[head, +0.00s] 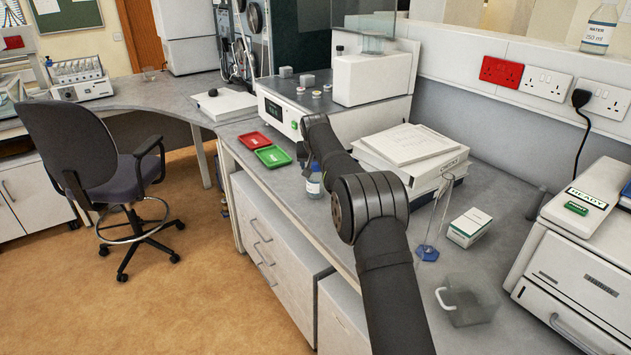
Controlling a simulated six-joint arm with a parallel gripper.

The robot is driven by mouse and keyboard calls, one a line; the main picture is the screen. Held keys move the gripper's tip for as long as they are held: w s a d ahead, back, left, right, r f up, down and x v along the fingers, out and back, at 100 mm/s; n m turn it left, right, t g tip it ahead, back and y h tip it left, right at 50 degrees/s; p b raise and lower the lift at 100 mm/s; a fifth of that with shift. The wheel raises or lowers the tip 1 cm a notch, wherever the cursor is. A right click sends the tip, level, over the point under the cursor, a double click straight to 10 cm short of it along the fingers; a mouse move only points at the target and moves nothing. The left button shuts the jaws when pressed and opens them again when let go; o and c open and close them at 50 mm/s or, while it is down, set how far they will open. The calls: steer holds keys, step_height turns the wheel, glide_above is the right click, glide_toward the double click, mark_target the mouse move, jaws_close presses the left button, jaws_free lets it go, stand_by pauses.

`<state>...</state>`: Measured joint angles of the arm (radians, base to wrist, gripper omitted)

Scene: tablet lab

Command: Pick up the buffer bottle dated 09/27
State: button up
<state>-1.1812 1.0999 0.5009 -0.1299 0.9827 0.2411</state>
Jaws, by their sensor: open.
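A small bottle (314,185) with a pale label and a blue band stands on the bench beside my arm. Its upper part is partly covered by my arm, and its date is too small to read. My gripper (304,154) shows only as a small dark part at the far end of my arm, just above and slightly left of this bottle. It is open, and I see nothing held in it. Its fingertips are mostly hidden. A bottle marked WATER (600,29) stands on the ledge at the upper right.
A red tray (254,140) and a green tray (273,157) lie left of the bottle. Binders (411,150) lie right of my arm. A glass cylinder (428,252), a white box (469,227) and a clear jug (470,305) stand nearer. The bench front edge is close.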

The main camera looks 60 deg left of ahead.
steer(key=c, duration=1.4)
jaws_close()
steer(key=shift+r, duration=0.1)
